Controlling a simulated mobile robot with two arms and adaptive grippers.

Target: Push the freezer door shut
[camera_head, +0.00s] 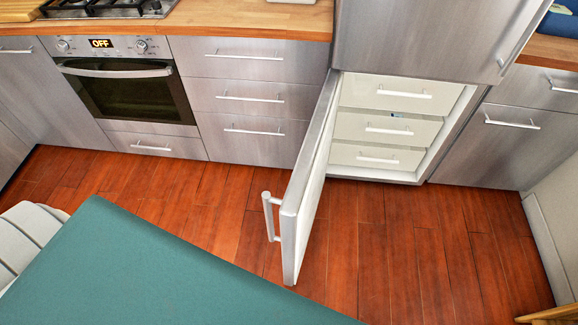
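The freezer door (306,185) stands wide open, hinged at the left side of the freezer and swung out over the floor toward me. Its bar handle (270,216) is on the outer face, at the free edge, facing left. The freezer compartment (453,130) sits below the closed steel upper door (425,35). Three white drawers (392,128) with bar handles show inside, pushed in. Neither of my grippers is in view.
A teal surface (150,265) fills the lower left, with a white slatted chair (35,235) beside it. An oven (130,90) and steel drawers (250,97) line the back left. Wooden floor (400,250) is clear right of the door. A wooden object (555,315) shows at bottom right.

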